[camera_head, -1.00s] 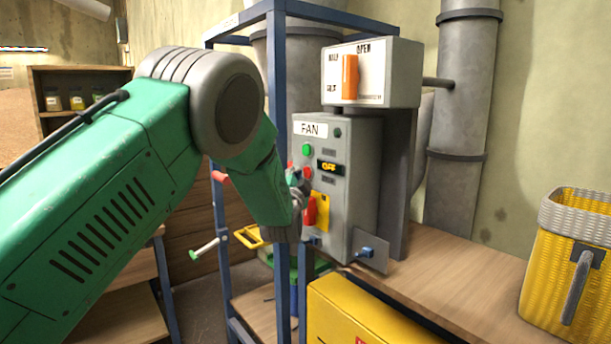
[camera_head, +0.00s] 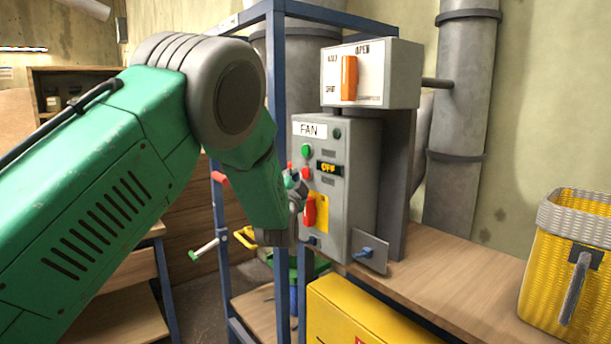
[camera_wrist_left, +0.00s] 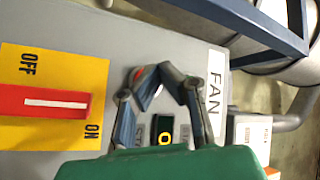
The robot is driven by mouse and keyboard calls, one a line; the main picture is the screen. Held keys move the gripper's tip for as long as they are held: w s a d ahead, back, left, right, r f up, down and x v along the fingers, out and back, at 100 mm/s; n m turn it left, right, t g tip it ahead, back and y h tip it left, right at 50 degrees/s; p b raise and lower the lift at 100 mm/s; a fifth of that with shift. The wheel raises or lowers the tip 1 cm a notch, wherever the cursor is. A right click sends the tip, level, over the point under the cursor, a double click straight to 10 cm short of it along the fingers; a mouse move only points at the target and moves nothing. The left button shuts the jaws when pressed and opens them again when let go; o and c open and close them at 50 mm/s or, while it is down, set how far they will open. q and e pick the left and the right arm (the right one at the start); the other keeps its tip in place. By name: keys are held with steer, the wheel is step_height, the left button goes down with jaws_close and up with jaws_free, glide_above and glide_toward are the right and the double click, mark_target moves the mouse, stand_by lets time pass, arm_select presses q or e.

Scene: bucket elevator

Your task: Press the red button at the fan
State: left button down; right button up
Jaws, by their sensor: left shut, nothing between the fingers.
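The grey fan control box (camera_head: 358,200) stands on the bench with a FAN label. Its red button (camera_head: 306,174) shows below a green button (camera_head: 307,151), beside a display (camera_head: 329,169) reading OFF. My left gripper (camera_head: 293,180) is shut and empty, close to the box front, just left of the red button. In the left wrist view, my left gripper (camera_wrist_left: 160,75) has its fingertips together over the panel. A sliver of the red button (camera_wrist_left: 138,73) shows beside one finger; the rest is hidden. Contact cannot be told. My right gripper is not in view.
A red lever (camera_head: 310,210) on a yellow plate is just below the gripper. A box with an orange handle (camera_head: 349,78) sits above. A blue frame post (camera_head: 277,80) stands behind my arm. A yellow basket (camera_head: 567,270) is at the right; the bench between is clear.

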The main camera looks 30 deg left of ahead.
arm_select(q)
steer(key=shift+s+a, duration=0.35)
steer(key=shift+s, duration=0.4)
steer(key=shift+s+a, duration=0.35)
steer(key=shift+s, duration=0.45)
steer(key=shift+s+a, duration=0.35)
steer(key=shift+s, duration=0.4)
steer(key=s+d+f+n+g+h+b, duration=0.1)
steer(key=s+d+f+g+h, duration=0.3)
steer(key=f, duration=0.7)
steer(key=s+d+f+n+g+y, duration=0.1)
steer(key=s+f+g, duration=0.1)
steer(key=s+f, duration=0.75)
steer(key=s+d+f+n+g+h+b, duration=0.1)
steer(key=s+d+f+g+h, duration=0.15)
steer(key=f, duration=1.15)
steer(key=s+d+f+n+g, duration=0.1)
steer(key=s+d+f+g, duration=0.1)
steer(key=s, duration=0.8)
steer(key=s+d+f+n+g+h, duration=0.1)
steer(key=s+d+f+g, duration=0.2)
steer(key=s+f, duration=0.4)
steer(key=s+d+f+n+g+h+b, duration=0.1)
steer(key=s+d+f+g, duration=0.2)
steer(key=s, duration=1)
steer(key=shift+s+f+n+g, duration=0.3)
steer(key=shift+s+f+g, duration=0.05)
steer(key=shift+f+g, duration=0.6)
steer(key=shift+w, duration=0.2)
